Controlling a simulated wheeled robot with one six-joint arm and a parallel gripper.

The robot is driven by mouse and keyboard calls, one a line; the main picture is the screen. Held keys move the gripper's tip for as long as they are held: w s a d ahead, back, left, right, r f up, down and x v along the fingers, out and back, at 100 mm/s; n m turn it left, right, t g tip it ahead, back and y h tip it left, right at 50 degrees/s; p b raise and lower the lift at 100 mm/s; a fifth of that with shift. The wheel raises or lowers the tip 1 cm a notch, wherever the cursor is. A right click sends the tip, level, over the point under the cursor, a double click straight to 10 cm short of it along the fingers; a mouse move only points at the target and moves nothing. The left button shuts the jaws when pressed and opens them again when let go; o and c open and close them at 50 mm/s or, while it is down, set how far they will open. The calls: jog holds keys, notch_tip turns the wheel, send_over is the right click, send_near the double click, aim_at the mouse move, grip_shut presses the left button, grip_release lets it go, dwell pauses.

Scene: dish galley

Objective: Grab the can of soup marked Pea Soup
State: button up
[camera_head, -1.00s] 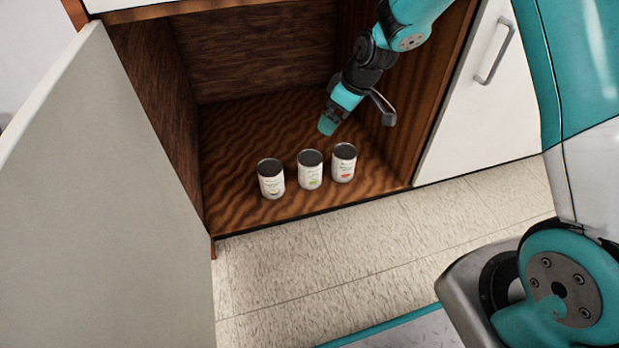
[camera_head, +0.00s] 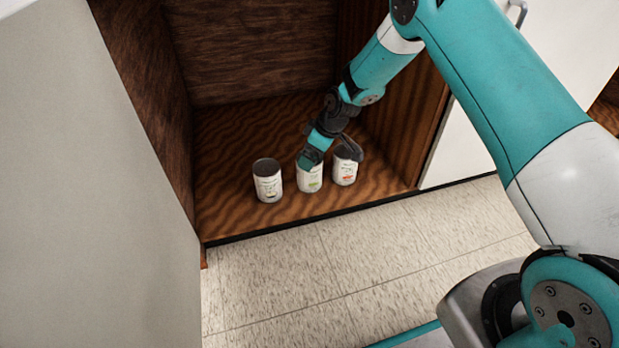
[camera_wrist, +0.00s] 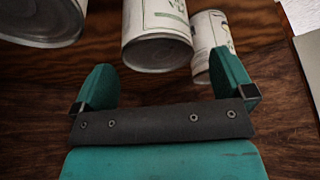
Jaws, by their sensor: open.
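Three white cans stand in a row on the cabinet floor: a left can (camera_head: 267,184), a middle can with a green mark (camera_head: 311,183) and a right can with a red mark (camera_head: 345,172). Their lettering is too small to read, so I cannot tell which is Pea Soup. My gripper (camera_head: 329,156) is open at the middle and right cans and partly covers their tops. In the wrist view its fingers (camera_wrist: 163,64) are spread, with the middle can (camera_wrist: 155,38) ahead between them. The left can (camera_wrist: 40,22) lies outside; the right finger partly hides the right can (camera_wrist: 210,40).
The cabinet (camera_head: 255,50) has wooden side walls close to the row. Its open white door (camera_head: 90,180) stands at the left. Bare cabinet floor (camera_head: 245,125) lies behind the cans, and tiled floor (camera_head: 330,265) lies in front.

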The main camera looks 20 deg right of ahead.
aim_at(308, 182)
jog(key=shift+b+x, duration=2.55)
jog(key=shift+x, duration=0.15)
jog(key=shift+w+r, duration=0.1)
jog(key=shift+d, duration=0.1)
jog(key=shift+r, duration=0.1)
jog(key=c, duration=1.1)
